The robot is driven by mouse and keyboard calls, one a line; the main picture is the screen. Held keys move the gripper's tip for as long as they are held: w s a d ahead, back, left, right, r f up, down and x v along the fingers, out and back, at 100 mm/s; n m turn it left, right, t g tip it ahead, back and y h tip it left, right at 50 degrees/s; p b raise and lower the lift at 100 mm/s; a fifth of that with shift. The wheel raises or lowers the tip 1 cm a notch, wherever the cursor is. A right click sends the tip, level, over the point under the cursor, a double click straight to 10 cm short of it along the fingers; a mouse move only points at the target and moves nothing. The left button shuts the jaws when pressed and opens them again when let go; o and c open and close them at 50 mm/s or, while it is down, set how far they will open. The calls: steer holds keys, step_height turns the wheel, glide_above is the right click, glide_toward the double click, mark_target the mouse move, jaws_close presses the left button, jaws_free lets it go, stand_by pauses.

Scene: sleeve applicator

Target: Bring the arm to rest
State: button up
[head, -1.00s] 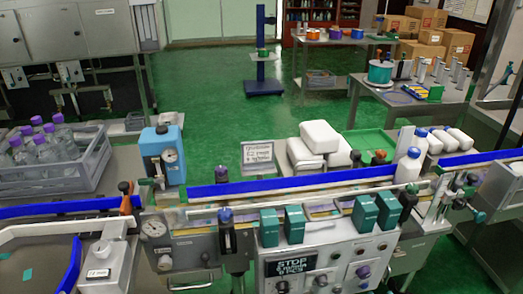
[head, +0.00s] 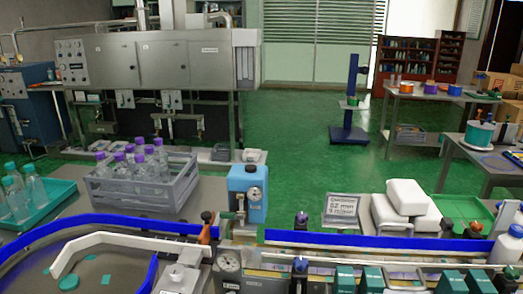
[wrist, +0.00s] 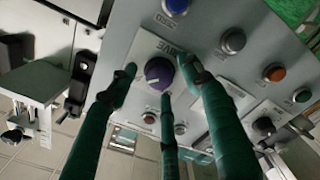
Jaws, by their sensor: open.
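My gripper (wrist: 160,78) shows only in the wrist view. Its green fingers are spread open around a purple knob (wrist: 158,72) on a grey control panel (wrist: 215,22). The fingertips are near the panel face on both sides of the knob and below it. I cannot tell whether any finger touches the knob or panel. Nothing is seen held between the fingers. My arm and gripper do not show in the head view.
The panel carries a blue button (wrist: 176,6), an orange button (wrist: 274,73) and a black knob (wrist: 263,126). In the head view, a blue-railed conveyor (head: 370,242) crosses the front. A grey crate (head: 145,196) of purple-capped bottles and a blue gauge box (head: 247,192) stand behind it.

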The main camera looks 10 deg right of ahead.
steer(key=v, duration=1.2)
steer(key=w+d+n+p, duration=0.2)
steer(key=w+n, duration=0.6)
steer(key=n, duration=1)
steer(key=shift+w+d, duration=0.3)
steer(key=shift+w, duration=0.1)
steer(key=shift+r, duration=0.1)
